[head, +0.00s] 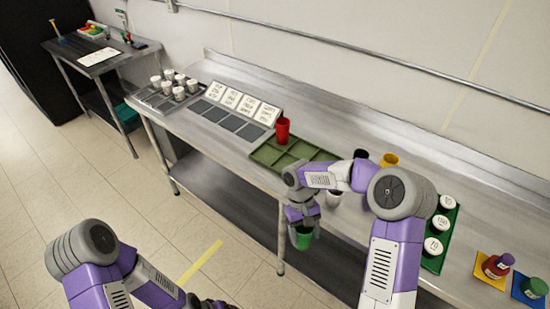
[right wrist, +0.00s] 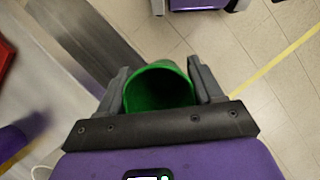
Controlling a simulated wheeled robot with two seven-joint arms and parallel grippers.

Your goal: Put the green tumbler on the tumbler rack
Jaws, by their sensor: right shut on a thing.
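The green tumbler (head: 303,240) hangs below my right gripper (head: 302,221), out past the front edge of the counter, over the floor. In the right wrist view the green tumbler (right wrist: 158,88) sits between both fingers, its open mouth facing the camera. My right gripper is shut on it. The tumbler rack appears to be the olive-green divided tray (head: 268,153) on the counter, behind and left of my right gripper. A red tumbler (head: 283,130) stands upright at its back left; my right arm hides part of its right side. My left gripper (head: 212,304) is partly cut off at the bottom edge.
Black (head: 361,154), yellow (head: 388,160) and white (head: 333,199) cups stand right of the rack, partly behind my right arm. A green tray (head: 451,222) with white lids lies farther right. Dark panels with label cards (head: 239,101) lie left of the rack.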

